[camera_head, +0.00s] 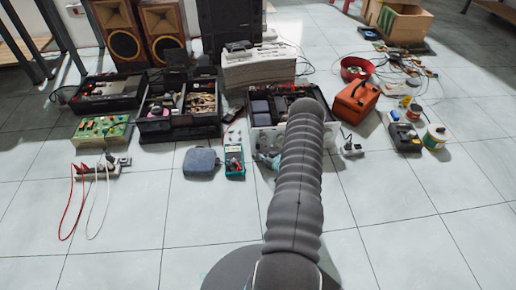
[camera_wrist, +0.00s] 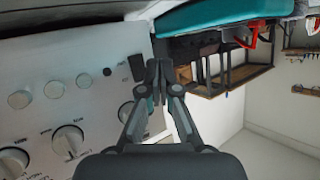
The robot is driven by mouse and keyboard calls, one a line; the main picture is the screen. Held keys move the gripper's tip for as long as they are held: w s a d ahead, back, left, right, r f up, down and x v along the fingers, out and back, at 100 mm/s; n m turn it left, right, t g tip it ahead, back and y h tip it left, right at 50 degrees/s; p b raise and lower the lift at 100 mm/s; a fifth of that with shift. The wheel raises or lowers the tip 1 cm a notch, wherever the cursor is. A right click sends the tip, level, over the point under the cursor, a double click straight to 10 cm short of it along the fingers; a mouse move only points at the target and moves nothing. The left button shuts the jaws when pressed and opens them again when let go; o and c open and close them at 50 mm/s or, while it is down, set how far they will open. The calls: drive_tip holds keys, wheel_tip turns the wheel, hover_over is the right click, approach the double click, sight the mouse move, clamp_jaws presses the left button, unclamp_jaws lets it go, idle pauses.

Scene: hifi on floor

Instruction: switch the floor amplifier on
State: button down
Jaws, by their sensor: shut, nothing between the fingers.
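In the wrist view a silver amplifier front panel (camera_wrist: 40,95) fills the left side, with large white-capped dials below and smaller round knobs above. A dark rectangular switch (camera_wrist: 137,67) sits near the panel's right edge; which way it is set cannot be told. My gripper (camera_wrist: 157,78) is shut and empty, its fingertips just right of the switch. Whether they touch it or the panel cannot be told. In the head view a pale-fronted unit (camera_head: 262,139), apparently the amplifier, is partly hidden behind my arm, and my gripper cannot be made out clearly there.
Left of the pale-fronted unit are a teal meter (camera_head: 234,161) and a grey-blue pouch (camera_head: 200,162). An orange case (camera_head: 356,100) and a small plug with cable (camera_head: 352,149) are to its right. The near tiled floor is mostly clear.

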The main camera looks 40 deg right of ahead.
drive_tip(key=shift+w+d+r+b, duration=0.1)
drive_tip(key=shift+w+d+b, duration=0.35)
drive_tip(key=shift+w, duration=0.4)
drive_tip(key=shift+w+d, duration=0.1)
drive_tip(key=shift+d, duration=0.05)
idle(0.8)
drive_tip(key=shift+w+d+r+b, duration=0.1)
drive_tip(key=shift+w+b, duration=0.15)
drive_tip(key=shift+b, duration=0.1)
drive_tip(key=shift+w+d+b, duration=0.2)
drive_tip(key=shift+w+b, duration=0.05)
drive_tip(key=shift+b, duration=0.05)
idle(0.5)
drive_tip(key=shift+s+a, duration=0.1)
drive_tip(key=shift+s, duration=0.05)
idle(0.3)
drive_tip(key=shift+s+a, duration=0.3)
drive_tip(key=shift+s, duration=0.2)
drive_tip(key=shift+s+a+f+p, duration=0.2)
drive_tip(key=shift+s+a, duration=0.25)
drive_tip(key=shift+s, duration=0.25)
drive_tip(key=shift+s+a+f+p, duration=0.1)
drive_tip(key=shift+s+a+p, duration=0.1)
drive_tip(key=shift+s+a, duration=0.35)
drive_tip(key=shift+s+a+f+p, duration=0.1)
drive_tip(key=shift+s+a+p, duration=0.15)
drive_tip(key=shift+s, duration=0.6)
